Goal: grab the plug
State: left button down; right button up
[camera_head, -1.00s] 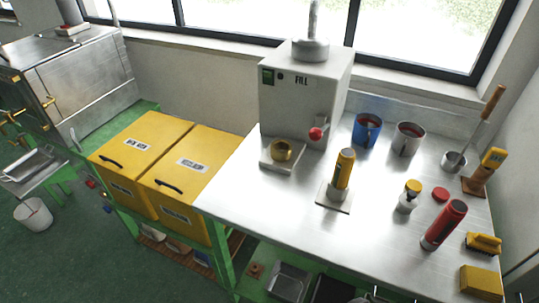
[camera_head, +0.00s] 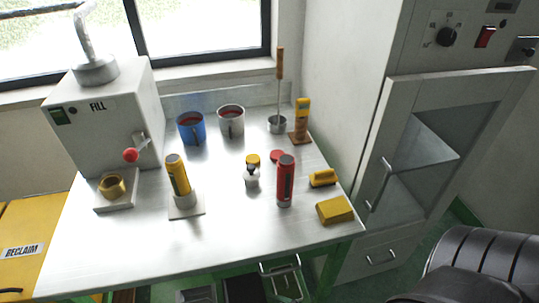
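No object is plainly marked as the plug, and I cannot tell which one it is. A small flat red disc (camera_head: 277,156) lies on the steel table (camera_head: 245,240), behind a red and black cylinder (camera_head: 285,182) that stands upright. A yellow and black cylinder (camera_head: 178,175) stands upright on a small square base plate (camera_head: 187,210). A brass ring-shaped part (camera_head: 112,186) sits on the ledge of the grey FILL machine (camera_head: 105,125).
A blue mug (camera_head: 191,128), a steel mug (camera_head: 230,121) and a ladle (camera_head: 278,124) stand at the back. A yellow block (camera_head: 335,210) and a yellow brush (camera_head: 322,178) lie at the right. A grey cabinet (camera_head: 420,150) stands beyond. The table's front is clear.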

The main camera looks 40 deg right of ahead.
aim_at(251, 176)
jog(key=l+z, duration=0.2)
jog(key=z, duration=0.2)
jog(key=l+z, duration=0.2)
jog(key=z, duration=0.15)
jog(key=l+z, duration=0.15)
jog(key=l, duration=0.85)
